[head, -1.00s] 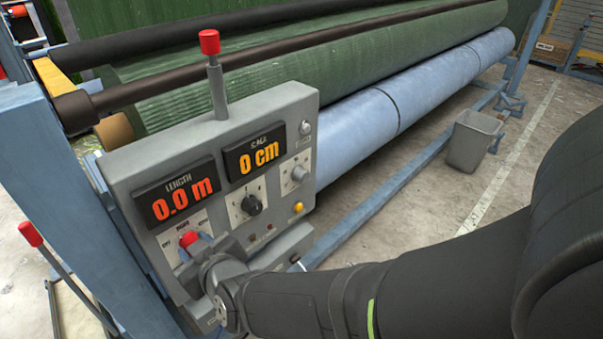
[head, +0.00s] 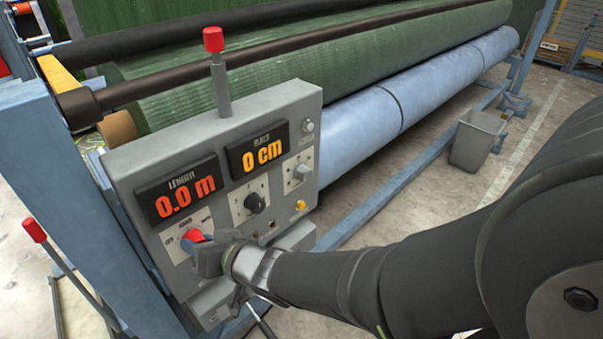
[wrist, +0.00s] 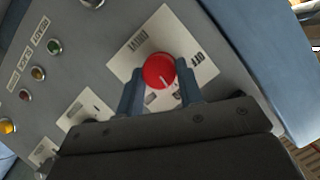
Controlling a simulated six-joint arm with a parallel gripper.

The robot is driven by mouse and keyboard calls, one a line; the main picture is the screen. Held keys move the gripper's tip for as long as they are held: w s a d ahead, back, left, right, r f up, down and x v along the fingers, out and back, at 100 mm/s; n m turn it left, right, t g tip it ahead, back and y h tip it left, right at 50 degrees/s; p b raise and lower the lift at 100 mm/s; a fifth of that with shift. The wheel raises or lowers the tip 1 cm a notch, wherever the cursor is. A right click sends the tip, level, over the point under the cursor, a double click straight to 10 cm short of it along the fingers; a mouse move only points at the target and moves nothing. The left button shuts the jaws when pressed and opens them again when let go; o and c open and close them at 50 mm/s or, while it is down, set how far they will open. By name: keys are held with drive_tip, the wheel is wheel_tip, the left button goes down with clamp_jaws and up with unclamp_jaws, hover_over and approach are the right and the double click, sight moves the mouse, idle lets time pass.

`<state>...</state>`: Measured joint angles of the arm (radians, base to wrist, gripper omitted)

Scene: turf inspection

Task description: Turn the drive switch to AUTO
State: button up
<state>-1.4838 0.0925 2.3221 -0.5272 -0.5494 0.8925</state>
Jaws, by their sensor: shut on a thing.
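The red round switch knob (head: 192,236) is at the lower left of the grey control panel (head: 125,165). A pale pointer line on the knob faces down toward my gripper. My gripper (wrist: 160,86) is shut on the knob, one blue-grey finger on each side. In the head view my gripper (head: 206,250) partly covers the knob and its plate.
The panel also bears a length display (head: 182,189), a second display (head: 257,151), a black knob (head: 255,202), a grey knob (head: 301,172) and a yellow button (head: 300,206). A grey bin (head: 476,140) stands on the floor.

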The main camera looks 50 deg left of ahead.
drive_tip(key=m+g, duration=0.1)
drive_tip(key=m, duration=0.1)
drive_tip(key=m+g+y, duration=0.1)
drive_tip(key=m, duration=0.2)
drive_tip(key=m+g+y, duration=0.1)
drive_tip(key=m, duration=0.2)
drive_tip(key=shift+w+f+g, duration=0.3)
drive_tip(key=shift+f+g, duration=0.05)
drive_tip(key=shift+g, duration=0.05)
idle(0.5)
drive_tip(key=o, duration=1)
drive_tip(key=shift+c, duration=0.2)
drive_tip(key=f+v, duration=0.1)
drive_tip(key=v, duration=1.6)
drive_tip(key=shift+r, duration=0.25)
drive_tip(key=shift+w+d, duration=0.1)
drive_tip(key=shift+d, duration=0.1)
drive_tip(key=shift+a, duration=0.1)
